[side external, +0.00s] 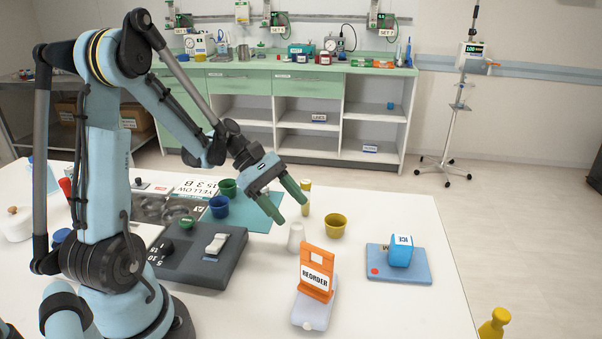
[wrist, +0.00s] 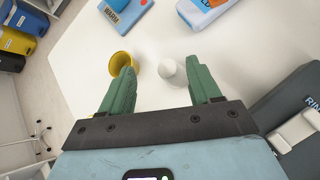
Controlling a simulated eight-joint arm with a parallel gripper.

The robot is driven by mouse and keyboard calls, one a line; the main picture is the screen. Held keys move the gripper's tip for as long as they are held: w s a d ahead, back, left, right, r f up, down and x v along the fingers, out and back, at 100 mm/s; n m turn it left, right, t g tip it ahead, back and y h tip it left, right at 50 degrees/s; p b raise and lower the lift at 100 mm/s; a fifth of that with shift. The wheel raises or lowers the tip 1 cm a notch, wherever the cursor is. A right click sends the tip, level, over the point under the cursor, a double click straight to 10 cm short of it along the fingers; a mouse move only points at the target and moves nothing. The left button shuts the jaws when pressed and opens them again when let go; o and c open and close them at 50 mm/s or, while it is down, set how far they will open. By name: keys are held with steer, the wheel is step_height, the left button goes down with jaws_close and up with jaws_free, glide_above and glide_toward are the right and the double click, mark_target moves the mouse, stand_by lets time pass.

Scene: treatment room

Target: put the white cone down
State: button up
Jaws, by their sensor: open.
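The white cone (side external: 296,237) stands upright on the white table, left of the yellow cup and behind the orange sign. It also shows in the wrist view (wrist: 170,70), ahead of the right fingertip. My gripper (side external: 290,208) is above the table with its two green fingers spread apart and nothing between them. The wrist view shows the open fingers (wrist: 164,72), the left one overlapping the yellow cup (wrist: 121,62) in the picture and the right one near the cone. The cone is apart from the fingers in the side view.
The yellow cup (side external: 335,225) stands right of the cone. An orange REORDER sign (side external: 316,268) stands in front. A blue ICE box (side external: 400,250) sits on a blue mat (side external: 420,275) at right. The table's front right is clear.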

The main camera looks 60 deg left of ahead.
steer(key=s+d+r+m+y, duration=0.1)
steer(key=d+r+m+y, duration=0.1)
steer(key=d+m+y, duration=0.2)
steer(key=s+d+r+m+t+y, duration=0.1)
steer(key=s+d+r+m+y, duration=0.1)
steer(key=m, duration=0.8)
steer(key=shift+s+d+r+m+y, duration=0.25)
steer(key=shift+d+r+m+y, duration=0.1)
steer(key=shift+d+y, duration=0.6)
steer(key=shift+o, duration=0.2)
steer(key=m, duration=0.1)
steer(key=r+m+t, duration=0.1)
steer(key=m, duration=0.1)
steer(key=s+d+m+t+y, duration=0.1)
steer(key=shift+r+m, duration=0.15)
steer(key=shift+m, duration=0.2)
steer(key=shift+w, duration=0.1)
steer(key=shift+a, duration=0.1)
